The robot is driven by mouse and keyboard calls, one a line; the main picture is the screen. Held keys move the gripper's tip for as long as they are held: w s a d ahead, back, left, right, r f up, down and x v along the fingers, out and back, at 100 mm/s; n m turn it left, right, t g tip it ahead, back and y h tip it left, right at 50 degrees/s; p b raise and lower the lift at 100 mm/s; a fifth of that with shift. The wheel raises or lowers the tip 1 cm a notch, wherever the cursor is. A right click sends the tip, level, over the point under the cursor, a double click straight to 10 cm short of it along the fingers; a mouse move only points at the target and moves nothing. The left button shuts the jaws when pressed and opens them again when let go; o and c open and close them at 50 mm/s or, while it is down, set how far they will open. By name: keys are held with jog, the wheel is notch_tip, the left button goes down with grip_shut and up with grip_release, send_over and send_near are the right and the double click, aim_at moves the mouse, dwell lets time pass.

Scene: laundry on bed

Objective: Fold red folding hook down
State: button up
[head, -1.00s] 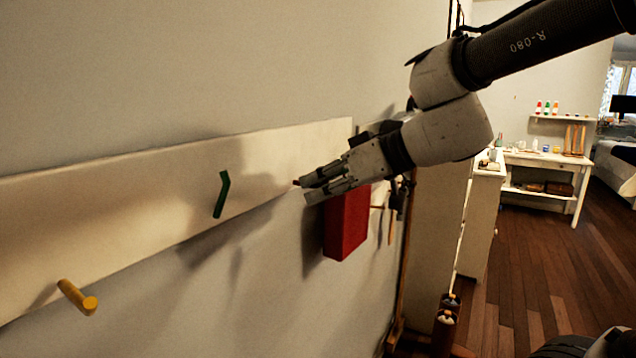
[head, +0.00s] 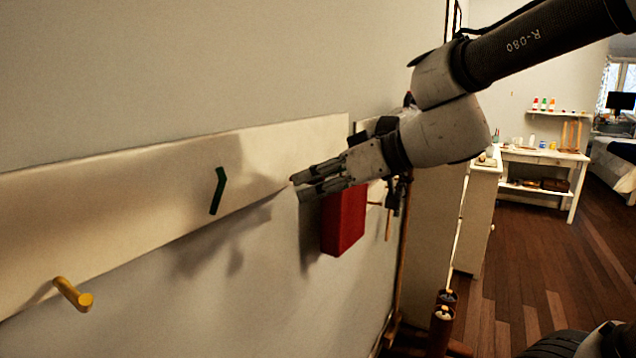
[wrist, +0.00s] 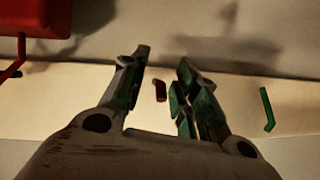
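The red folding hook (wrist: 160,90) shows in the wrist view as a short red peg on the pale board (wrist: 60,105). It lies between my two fingers, with a gap on each side. My gripper (wrist: 160,78) is open and empty. In the head view my gripper (head: 298,187) is close to the right part of the wall board (head: 130,185), and its fingers hide the red hook there. A green hook (head: 218,190) is to its left, and it also shows in the wrist view (wrist: 267,109).
A red box (head: 344,219) hangs on the wall just below and right of my gripper; it also shows at the wrist view's top left (wrist: 35,18). A yellow peg (head: 73,294) sticks out at lower left. A white desk (head: 540,157) stands far right.

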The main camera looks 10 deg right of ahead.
jog(key=v, duration=1.2)
jog(key=s+d+f+m+h, duration=0.2)
jog(key=d+f+m+h, duration=0.1)
jog(key=d, duration=0.3)
jog(key=s+d+f+m+g+h, duration=0.1)
jog(key=s+d+f+m+h, duration=0.2)
jog(key=d, duration=0.4)
jog(key=s+d+f+m+g+h, duration=0.1)
jog(key=s+d+f+m+h, duration=0.1)
jog(key=d+f, duration=0.5)
jog(key=shift+s+m+h, duration=0.2)
jog(key=shift+m+h, duration=0.3)
jog(key=shift+h, duration=0.9)
